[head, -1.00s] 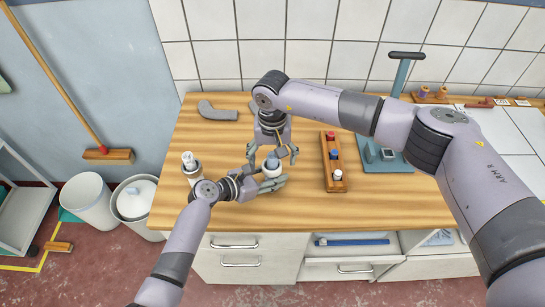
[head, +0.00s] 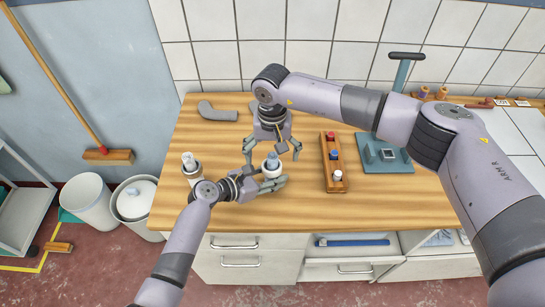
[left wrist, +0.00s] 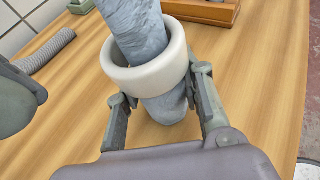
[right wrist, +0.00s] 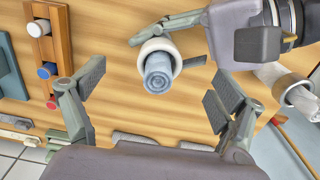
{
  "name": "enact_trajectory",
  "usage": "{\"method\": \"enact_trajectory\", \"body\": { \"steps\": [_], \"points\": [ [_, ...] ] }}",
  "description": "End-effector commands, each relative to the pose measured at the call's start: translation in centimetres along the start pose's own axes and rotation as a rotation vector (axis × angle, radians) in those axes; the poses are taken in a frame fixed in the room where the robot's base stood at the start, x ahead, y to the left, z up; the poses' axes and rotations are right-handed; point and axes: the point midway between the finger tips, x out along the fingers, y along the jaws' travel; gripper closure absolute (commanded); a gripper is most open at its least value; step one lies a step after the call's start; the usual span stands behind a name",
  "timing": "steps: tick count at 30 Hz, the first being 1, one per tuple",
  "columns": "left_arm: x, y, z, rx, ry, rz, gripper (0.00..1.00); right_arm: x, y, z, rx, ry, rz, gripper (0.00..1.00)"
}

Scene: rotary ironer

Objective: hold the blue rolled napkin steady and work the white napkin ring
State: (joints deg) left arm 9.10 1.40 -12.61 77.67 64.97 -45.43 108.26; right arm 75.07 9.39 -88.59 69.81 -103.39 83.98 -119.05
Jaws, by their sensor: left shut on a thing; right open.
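The blue rolled napkin (left wrist: 165,108) stands on the wooden table, slightly tilted in the left wrist view. The white napkin ring (left wrist: 150,75) is around it, and napkin shows above and below the ring. My left gripper (left wrist: 162,95) is shut on the napkin from the front, its fingers close under the ring; the exact contact is partly hidden. My right gripper (right wrist: 155,88) is open above, its fingers spread either side of the napkin and ring, touching neither. In the head view, the ring (head: 272,173) sits between my two grippers (head: 274,153).
A wooden rack (head: 333,163) with coloured pegs stands to the right, beside a teal press (head: 385,155). A grey curved sleeve (head: 217,112) lies behind. The table's front edge is close; the left front is clear.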

Motion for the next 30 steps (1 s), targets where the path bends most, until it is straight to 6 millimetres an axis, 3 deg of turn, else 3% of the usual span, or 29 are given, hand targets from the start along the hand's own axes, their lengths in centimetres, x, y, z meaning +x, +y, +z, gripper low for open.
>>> {"method": "enact_trajectory", "body": {
  "steps": [30],
  "points": [
    [0.0,0.0,0.0,0.0,-0.001,0.0,0.78,-8.2,0.1,-0.1,0.001,0.002,0.001,0.11]
  ]
}}
